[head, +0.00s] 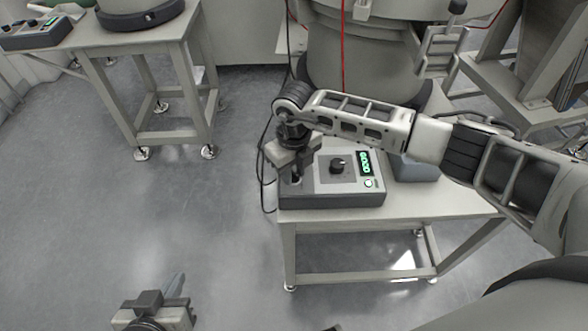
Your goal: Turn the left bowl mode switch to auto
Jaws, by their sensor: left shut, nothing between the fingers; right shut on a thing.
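A grey control box (330,199) with a light panel sits on a small table. It has a black round knob (338,164), a green lit display (365,161) and a pale button (369,183). My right gripper (297,178) comes down over the box's left end and is shut on a small part there, which looks like the mode switch. The gripper hides most of that switch, so its position cannot be read. My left gripper (174,284) is low at the bottom left, shut and empty, above the floor and away from the box.
The box's table (440,201) also carries a grey block (416,168) behind my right arm. A large feeder base (350,60) stands behind. Another table (130,47) at upper left holds a second control box (38,36). The floor between is clear.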

